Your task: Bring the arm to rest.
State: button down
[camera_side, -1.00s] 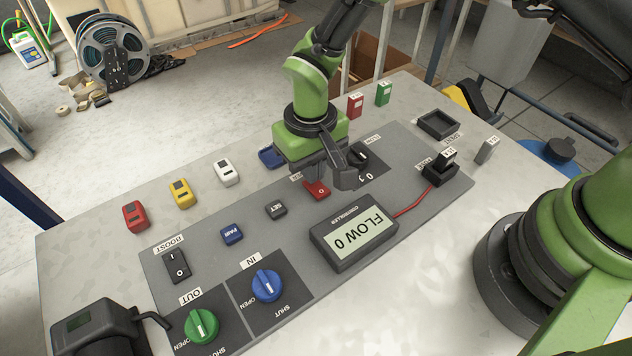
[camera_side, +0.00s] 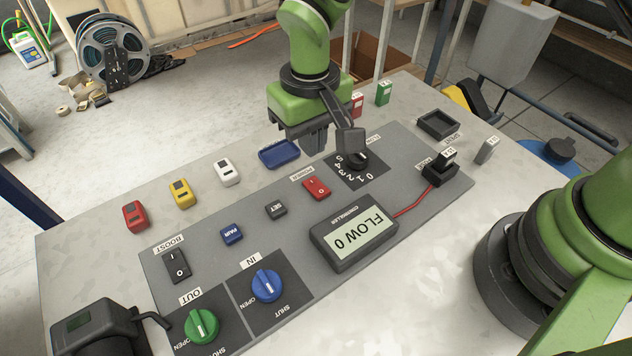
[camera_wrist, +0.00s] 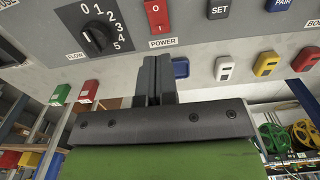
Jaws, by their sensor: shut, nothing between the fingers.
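My gripper (camera_side: 315,140) is green with dark fingers. It is shut and empty, held above the table behind the grey control panel (camera_side: 215,280). In the side view it hangs between the blue tray (camera_side: 279,154) and the black flow knob (camera_side: 358,159). In the wrist view the two fingers (camera_wrist: 155,75) are together, just below the POWER label. The red power switch (camera_side: 316,187) is now uncovered, in front of the gripper and apart from it. The controller display (camera_side: 357,233) reads FLOW 0.
Red, yellow and white blocks (camera_side: 183,194) stand along the left of the table. A red block and a green block (camera_side: 383,93) stand behind the gripper. A black tray (camera_side: 437,124) and a black plug with a red cable (camera_side: 440,172) are at the right.

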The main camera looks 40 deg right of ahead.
jog(key=s+d+r+m+t+y, duration=0.15)
jog(key=d+r, duration=0.25)
jog(key=r, duration=0.4)
jog(key=s+d+r+m+t, duration=0.1)
jog(key=s+d+r+t, duration=0.2)
jog(key=r, duration=0.6)
jog(key=s+d+r+t, duration=0.1)
jog(key=s+d+r, duration=0.1)
jog(key=s, duration=0.4)
jog(key=s+d+r+m+t, duration=0.1)
jog(key=s+d+r, duration=0.2)
jog(key=s, duration=0.4)
jog(key=shift+d+r+t, duration=0.15)
jog(key=shift+d+t, duration=0.2)
jog(key=shift+d, duration=0.55)
